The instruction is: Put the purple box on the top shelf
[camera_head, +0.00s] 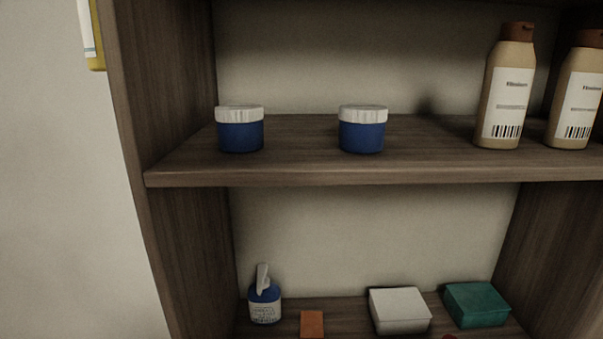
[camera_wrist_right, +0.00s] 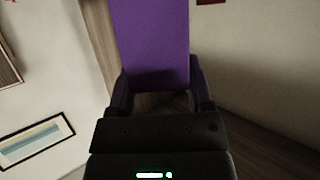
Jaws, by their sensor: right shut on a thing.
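My right gripper (camera_wrist_right: 160,88) is shut on the purple box (camera_wrist_right: 152,42) in the right wrist view, with one dark finger on each side of its near end. The box extends away from the fingers past the top edge of the view. Neither the box nor a gripper shows in the head view. The upper wooden shelf (camera_head: 300,172) crosses the head view; whether another shelf lies above it is out of view. My left gripper is not in view.
Two blue jars with white lids (camera_head: 240,130) (camera_head: 362,130) and two tan bottles (camera_head: 506,90) (camera_head: 577,95) stand on the upper shelf, with bare board between. Below are a blue bottle (camera_head: 265,302), an orange box (camera_head: 312,323), a white box (camera_head: 399,310) and a green box (camera_head: 476,304).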

